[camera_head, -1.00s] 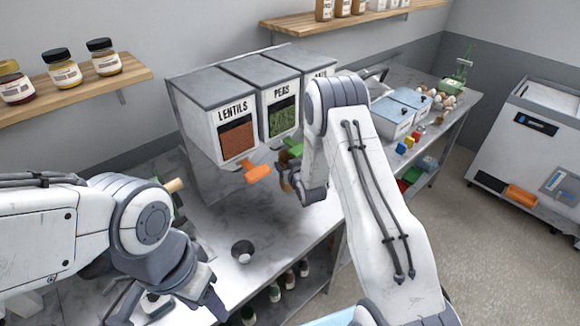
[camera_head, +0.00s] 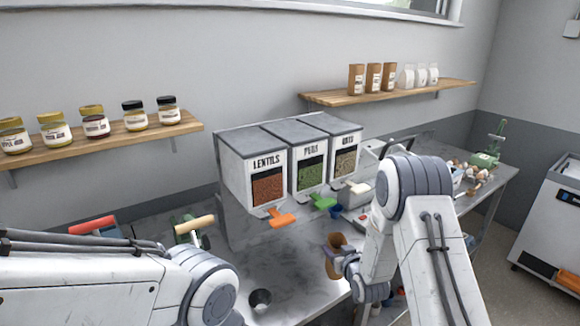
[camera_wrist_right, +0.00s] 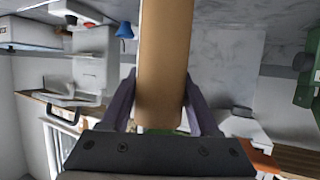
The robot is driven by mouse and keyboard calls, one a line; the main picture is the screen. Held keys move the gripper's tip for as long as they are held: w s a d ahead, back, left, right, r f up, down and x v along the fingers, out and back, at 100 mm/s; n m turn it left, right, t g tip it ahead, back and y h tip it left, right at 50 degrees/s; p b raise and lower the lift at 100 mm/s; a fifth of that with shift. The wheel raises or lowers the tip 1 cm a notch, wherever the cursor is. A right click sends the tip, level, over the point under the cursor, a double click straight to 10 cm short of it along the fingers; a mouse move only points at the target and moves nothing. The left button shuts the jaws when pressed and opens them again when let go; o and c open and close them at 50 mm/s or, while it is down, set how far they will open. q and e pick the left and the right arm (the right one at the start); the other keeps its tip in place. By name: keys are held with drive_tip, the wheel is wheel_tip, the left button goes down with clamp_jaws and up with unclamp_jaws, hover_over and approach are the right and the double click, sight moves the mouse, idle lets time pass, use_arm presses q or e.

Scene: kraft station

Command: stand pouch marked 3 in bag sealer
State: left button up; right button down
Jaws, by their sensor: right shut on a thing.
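My right gripper (camera_head: 342,258) is shut on a brown kraft pouch (camera_head: 331,266) and holds it in front of the food dispensers. In the right wrist view the brown pouch (camera_wrist_right: 162,65) stands between the two fingers (camera_wrist_right: 160,112); no number shows on it. I cannot tell for sure which device is the bag sealer. A red-handled device (camera_head: 92,226) stands at the back left of the counter. A white device with a red spot (camera_wrist_right: 92,50) shows in the right wrist view.
Dispensers of lentils (camera_head: 268,188), peas (camera_head: 311,172) and oats (camera_head: 345,160) stand at the back, their levers jutting forward. A green device with a wooden handle (camera_head: 195,228) is left of them.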

drive_tip(key=s+a+m+h+b, duration=0.1)
drive_tip(key=s+a+b, duration=0.6)
drive_tip(key=a, duration=0.4)
drive_tip(key=s+d+r+p, duration=0.1)
drive_tip(key=d, duration=0.9)
drive_tip(key=shift+s+d, duration=0.15)
drive_tip(key=shift+d, duration=0.15)
